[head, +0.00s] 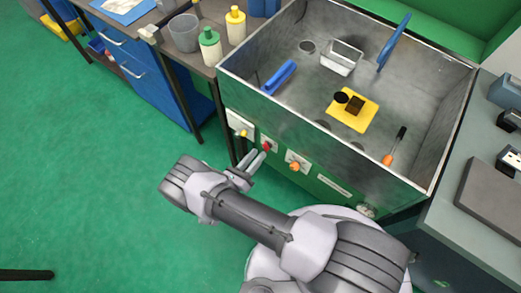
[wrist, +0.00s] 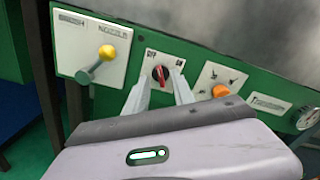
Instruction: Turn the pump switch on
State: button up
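The pump switch is a red rotary knob (wrist: 160,73) on a white plate marked OFF at left and ON at right. Its mark looks roughly upright, leaning slightly to the OFF side; the exact setting is hard to tell. In the head view the knob (head: 267,146) is on the green front panel of the sink. My gripper (wrist: 161,82) is open and empty, one finger on each side of the knob in the wrist view. In the head view my gripper (head: 256,158) is just in front of the knob. I cannot tell whether the fingers touch it.
A yellow-ball lever (wrist: 107,52) on a BRUSH/NOZZLE plate is left of the switch. An orange knob (wrist: 220,91) and a gauge (wrist: 307,118) are to the right. The metal sink (head: 300,75) above holds loose tools. Green floor (head: 90,170) is clear at left.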

aim_at(264, 148)
jog(key=x, duration=0.3)
grip_shut()
jog(key=shift+m+b, duration=0.3)
jog(key=shift+m, duration=0.1)
jog(key=m+b, duration=0.1)
jog(key=m, duration=0.3)
jog(key=shift+s+d+m+b, duration=0.1)
jog(key=shift+d+m+b, duration=0.1)
jog(key=shift+m+b, duration=0.2)
jog(key=m, duration=0.3)
jog(key=m+b, duration=0.1)
jog(key=m, duration=0.2)
jog(key=shift+s+d, duration=0.15)
jog(key=shift+d, duration=0.05)
jog(key=shift+m, duration=0.3)
